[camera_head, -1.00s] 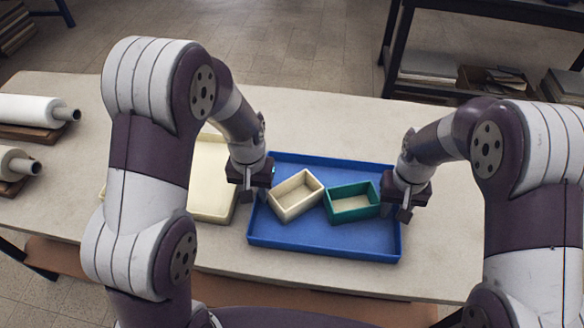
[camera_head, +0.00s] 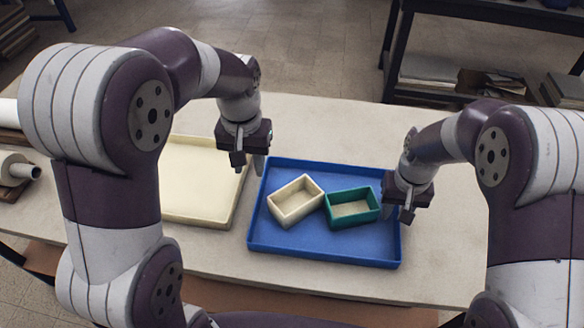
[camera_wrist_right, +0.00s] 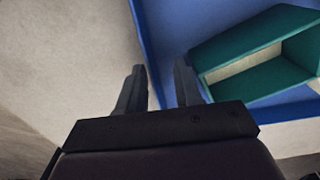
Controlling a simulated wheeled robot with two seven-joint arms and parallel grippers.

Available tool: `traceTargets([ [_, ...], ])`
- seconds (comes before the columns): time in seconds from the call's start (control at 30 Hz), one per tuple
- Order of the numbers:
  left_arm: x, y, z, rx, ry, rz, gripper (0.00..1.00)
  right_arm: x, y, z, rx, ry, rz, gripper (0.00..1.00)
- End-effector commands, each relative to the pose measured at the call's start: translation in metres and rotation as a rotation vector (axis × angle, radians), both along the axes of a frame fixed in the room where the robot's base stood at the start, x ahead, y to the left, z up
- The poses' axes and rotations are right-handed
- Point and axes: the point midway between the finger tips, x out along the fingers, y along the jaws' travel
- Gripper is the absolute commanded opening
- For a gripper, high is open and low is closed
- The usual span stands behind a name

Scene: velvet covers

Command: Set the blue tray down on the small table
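The blue tray (camera_head: 290,245) lies flat on the pale tabletop (camera_head: 330,123). It holds a cream box (camera_head: 297,218) and a green box (camera_head: 350,221), which also shows in the right wrist view (camera_wrist_right: 245,48). My left gripper (camera_head: 249,164) is raised beside the tray's back left corner, its fingers apart and empty. My right gripper (camera_head: 400,205) is low at the tray's right wall. In the right wrist view its fingers (camera_wrist_right: 160,90) stand apart, with the blue rim (camera_wrist_right: 143,30) running between them and gaps visible. I cannot tell which table is the small one.
A cream tray (camera_head: 200,180) lies just left of the blue tray, partly behind my left arm. A white roll (camera_head: 20,171) lies at the far left. A dark shelf (camera_head: 430,65) stands on the floor behind. The tabletop right of the blue tray looks clear.

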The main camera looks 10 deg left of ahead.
Motion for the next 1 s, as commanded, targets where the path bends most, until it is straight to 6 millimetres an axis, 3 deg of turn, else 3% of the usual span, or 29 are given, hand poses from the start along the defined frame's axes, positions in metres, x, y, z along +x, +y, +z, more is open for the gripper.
traceTargets([
  [0.2,0.000,0.000,0.000,0.000,0.000,0.000,0.34,0.001,0.000,0.058,0.001,-0.007,0.000,0.34],
  [0.4,0.000,0.000,-0.001,0.000,-0.001,0.000,0.34,0.000,0.000,0.097,0.000,-0.004,0.000,0.34],
  [0.57,0.000,0.000,-0.001,0.000,-0.001,0.000,0.34,0.000,0.000,0.107,0.000,-0.001,0.000,0.34],
  [1.0,0.001,0.000,-0.001,0.000,-0.002,-0.002,0.34,0.000,0.000,0.107,0.000,-0.003,0.002,0.34],
])
